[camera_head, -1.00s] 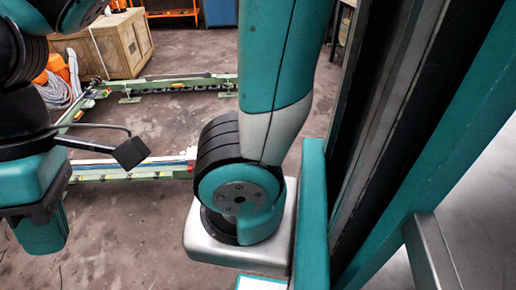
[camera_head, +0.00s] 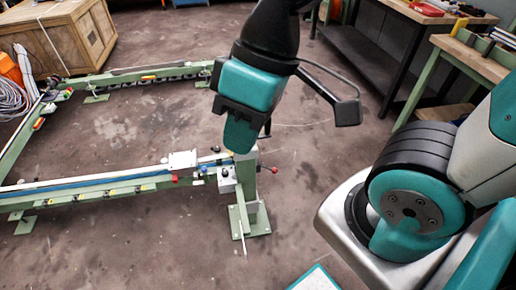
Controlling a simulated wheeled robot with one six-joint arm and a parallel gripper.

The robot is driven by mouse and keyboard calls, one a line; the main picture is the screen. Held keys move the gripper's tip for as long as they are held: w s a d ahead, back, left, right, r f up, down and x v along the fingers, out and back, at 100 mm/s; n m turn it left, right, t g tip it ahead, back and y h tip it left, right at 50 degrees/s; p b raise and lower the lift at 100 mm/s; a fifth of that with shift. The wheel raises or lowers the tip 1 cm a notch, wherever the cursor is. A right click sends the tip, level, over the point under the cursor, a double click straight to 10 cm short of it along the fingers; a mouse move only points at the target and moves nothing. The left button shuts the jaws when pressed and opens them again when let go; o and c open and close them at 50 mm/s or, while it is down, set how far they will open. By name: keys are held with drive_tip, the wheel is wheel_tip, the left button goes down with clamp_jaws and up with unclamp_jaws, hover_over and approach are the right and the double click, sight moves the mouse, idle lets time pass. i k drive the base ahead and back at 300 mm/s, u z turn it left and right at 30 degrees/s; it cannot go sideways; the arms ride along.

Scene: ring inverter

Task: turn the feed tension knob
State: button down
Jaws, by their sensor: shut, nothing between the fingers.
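The ring inverter's green frame ends at a post (camera_head: 252,205) with a floor plate in the middle of the view. A small red knob on a lever (camera_head: 274,170) sticks out to the right of the post, and a red ball (camera_head: 175,180) sits on the rail to its left. I cannot tell which small part is the feed tension knob. My gripper (camera_head: 238,146) points down over the top of the post, shut and empty. It hides part of the post top, and I cannot tell whether it touches it.
The frame's rails (camera_head: 90,189) run left and back across the floor. A wooden crate (camera_head: 62,42) stands at the back left beside a coiled hose (camera_head: 14,92). Workbenches (camera_head: 440,38) stand at the back right. The floor inside the frame is clear.

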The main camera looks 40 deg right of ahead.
sight(217, 149)
drive_tip(key=u, duration=0.1)
drive_tip(key=k, duration=1)
drive_tip(key=z, duration=1.4)
drive_tip(key=i, duration=1.7)
drive_tip(key=u, duration=0.8)
drive_tip(key=i, duration=0.75)
drive_tip(key=u, duration=1)
drive_tip(key=k, duration=0.7)
drive_tip(key=u, duration=0.3)
